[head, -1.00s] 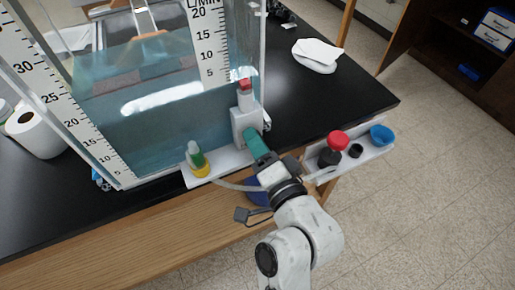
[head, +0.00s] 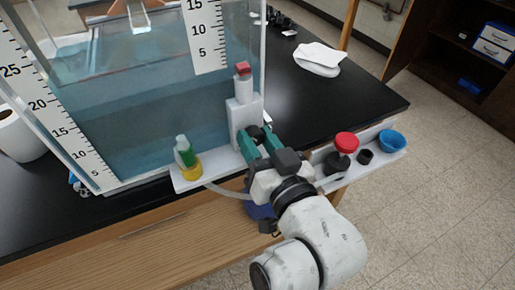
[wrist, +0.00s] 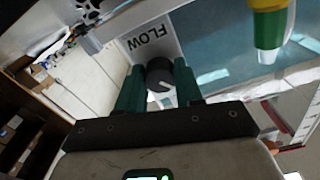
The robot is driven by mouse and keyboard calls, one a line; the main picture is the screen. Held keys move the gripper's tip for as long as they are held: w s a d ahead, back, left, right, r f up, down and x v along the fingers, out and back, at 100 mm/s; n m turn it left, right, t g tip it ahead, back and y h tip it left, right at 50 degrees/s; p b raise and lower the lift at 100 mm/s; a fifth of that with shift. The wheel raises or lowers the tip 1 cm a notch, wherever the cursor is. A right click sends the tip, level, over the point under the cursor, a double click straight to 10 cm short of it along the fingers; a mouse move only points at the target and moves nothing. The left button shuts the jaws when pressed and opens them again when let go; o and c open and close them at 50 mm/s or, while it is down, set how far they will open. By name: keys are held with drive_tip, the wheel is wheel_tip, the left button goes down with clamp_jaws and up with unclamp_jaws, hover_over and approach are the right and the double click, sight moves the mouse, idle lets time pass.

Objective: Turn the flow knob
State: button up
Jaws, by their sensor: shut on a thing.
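The flow knob (wrist: 160,74) is a dark round knob with a white pointer line, on the white block marked FLOW (wrist: 151,42). In the wrist view it sits between the green fingers of my gripper (wrist: 160,92), which is shut on it. In the head view my gripper (head: 258,143) reaches the right side of the white block (head: 243,118), and its fingers and wrist hide most of the knob. A red-topped fitting (head: 243,70) stands upright on top of the block.
A water tank (head: 150,105) with scales is behind. A white tray (head: 378,160) at right holds a red-capped item (head: 346,143) and a blue cup (head: 391,141). Black tabletop (head: 345,95) is mostly clear at right.

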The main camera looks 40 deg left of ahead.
drive_tip(key=n+b, duration=0.1)
drive_tip(key=n, duration=0.1)
drive_tip(key=n+b, duration=0.2)
drive_tip(key=shift+f+n, duration=0.3)
drive_tip(key=shift+f, duration=0.05)
drive_tip(key=shift+r+n+b, duration=0.1)
drive_tip(key=shift+n+b, duration=1.4)
drive_tip(key=shift+n, duration=0.4)
drive_tip(key=o, duration=1)
drive_tip(key=shift+r, duration=0.2)
drive_tip(key=shift+o, duration=0.2)
drive_tip(key=v, duration=1)
drive_tip(key=shift+s+d+b, duration=0.15)
drive_tip(key=shift+d+b, duration=0.2)
drive_tip(key=shift+b, duration=0.05)
